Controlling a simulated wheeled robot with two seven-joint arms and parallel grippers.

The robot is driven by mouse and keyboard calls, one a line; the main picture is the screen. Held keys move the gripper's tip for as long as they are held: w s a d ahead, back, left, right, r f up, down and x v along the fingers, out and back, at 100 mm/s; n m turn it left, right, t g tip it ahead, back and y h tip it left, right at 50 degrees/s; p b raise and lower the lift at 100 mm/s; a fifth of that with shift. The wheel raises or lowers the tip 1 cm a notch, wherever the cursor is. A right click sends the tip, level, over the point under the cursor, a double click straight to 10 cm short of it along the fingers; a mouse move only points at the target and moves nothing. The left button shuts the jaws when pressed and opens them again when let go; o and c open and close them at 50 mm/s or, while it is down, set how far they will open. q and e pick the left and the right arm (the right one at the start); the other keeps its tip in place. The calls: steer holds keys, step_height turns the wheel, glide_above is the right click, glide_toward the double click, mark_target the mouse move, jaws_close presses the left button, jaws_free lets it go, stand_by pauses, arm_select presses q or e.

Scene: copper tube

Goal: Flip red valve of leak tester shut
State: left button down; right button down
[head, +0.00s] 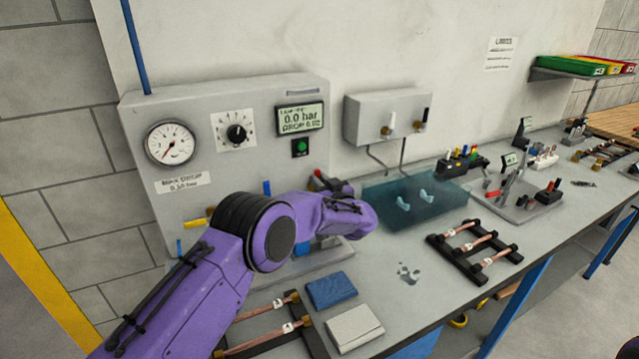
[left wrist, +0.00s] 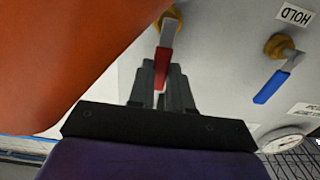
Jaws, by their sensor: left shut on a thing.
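The leak tester (head: 225,165) is a grey box against the wall with a gauge, a dial and a display reading 0.0 bar. In the left wrist view, the red valve handle (left wrist: 163,62) extends from a brass fitting (left wrist: 172,18) on its panel. My left gripper (left wrist: 162,90) is shut on the red handle, one dark finger on each side. A blue valve handle (left wrist: 268,87) stands apart to the right, by a HOLD label. In the head view, my purple left arm covers the lower tester, and its fingers are mostly hidden. My right gripper is not in view.
A large blurred orange surface (left wrist: 70,60) fills the left of the wrist view. Racks with copper tubes (head: 475,250), a blue pad (head: 331,289), a grey pad (head: 355,327) and a translucent blue basin (head: 415,203) are on the bench. Bare bench lies around the wet patch.

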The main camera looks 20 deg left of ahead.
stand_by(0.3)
arm_select(q)
steer(key=c, duration=1)
jaws_free()
steer(key=shift+c, duration=0.2)
steer(key=b+v, duration=0.3)
steer(key=v, duration=0.7)
steer(key=shift+d, duration=0.2)
steer(key=shift+s+f, duration=0.1)
steer(key=shift+s, duration=0.05)
